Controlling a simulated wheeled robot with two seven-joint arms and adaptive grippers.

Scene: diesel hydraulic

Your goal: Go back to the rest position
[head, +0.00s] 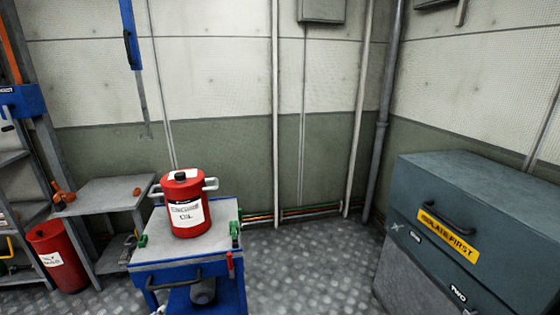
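Neither of my grippers is in the head view, so whether they are open or shut does not show. A red oil can (184,212) with a white label, a black cap and two pale side handles stands upright on a blue cart (195,264) with a grey top. No gripper touches the can.
A grey-blue chest (480,210) with a yellow "ISOLATE FIRST" label stands at right. A grey bench (105,192) and a red bin (58,256) are at left. The chequered metal floor (305,265) is clear between cart and chest. Vertical pipes (384,125) run along the wall.

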